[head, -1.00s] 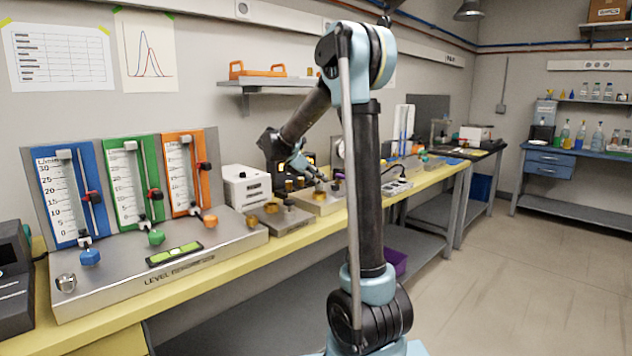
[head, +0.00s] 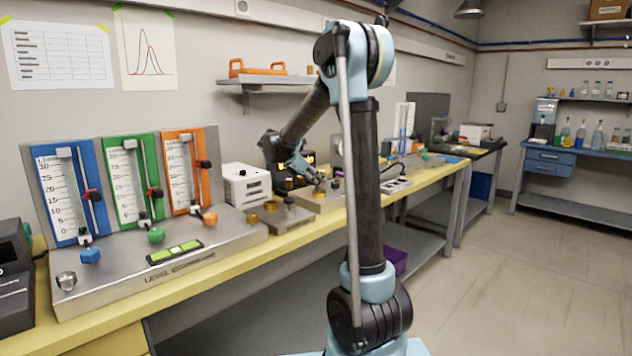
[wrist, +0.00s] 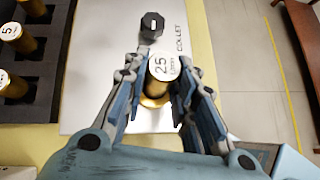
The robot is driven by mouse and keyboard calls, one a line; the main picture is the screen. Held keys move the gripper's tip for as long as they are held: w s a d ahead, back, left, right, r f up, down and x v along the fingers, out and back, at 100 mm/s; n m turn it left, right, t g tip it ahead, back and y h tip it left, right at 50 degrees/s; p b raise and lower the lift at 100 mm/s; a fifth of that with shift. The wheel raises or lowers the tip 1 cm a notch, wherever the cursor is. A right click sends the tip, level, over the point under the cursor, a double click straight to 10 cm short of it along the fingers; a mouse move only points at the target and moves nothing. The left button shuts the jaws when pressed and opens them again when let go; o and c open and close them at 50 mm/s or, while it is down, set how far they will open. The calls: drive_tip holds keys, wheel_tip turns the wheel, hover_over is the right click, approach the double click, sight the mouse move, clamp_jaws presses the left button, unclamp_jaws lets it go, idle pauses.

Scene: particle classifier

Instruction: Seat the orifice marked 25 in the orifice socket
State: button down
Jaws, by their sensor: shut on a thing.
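The orifice marked 25 (wrist: 162,66) is a brass cylinder with a white numbered top, seen in the wrist view. My gripper (wrist: 163,86) is shut on it, one finger on each side. They are over a pale metal plate (wrist: 97,62) with a black knob (wrist: 152,25) and the word COLLET. The orifice socket is not visible; the orifice and fingers cover that part of the plate. I cannot tell whether the orifice touches it. In the head view my gripper (head: 319,184) is low over the bench fixture, and the orifice is too small to make out.
A black rack (wrist: 42,92) with other brass orifices lies left of the plate in the wrist view. The yellow bench (head: 282,238) carries a flowmeter panel (head: 200,245) at left and a white box (head: 246,184) behind. Floor is open at right.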

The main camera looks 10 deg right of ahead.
drive_tip(key=shift+f, duration=0.7)
drive_tip(key=c, duration=1.2)
unclamp_jaws()
drive_tip(key=shift+a+r, duration=0.1)
drive_tip(key=v, duration=1.1)
drive_tip(key=shift+s+a+r, duration=0.1)
drive_tip(key=shift+a+r, duration=0.1)
drive_tip(key=shift+a, duration=0.1)
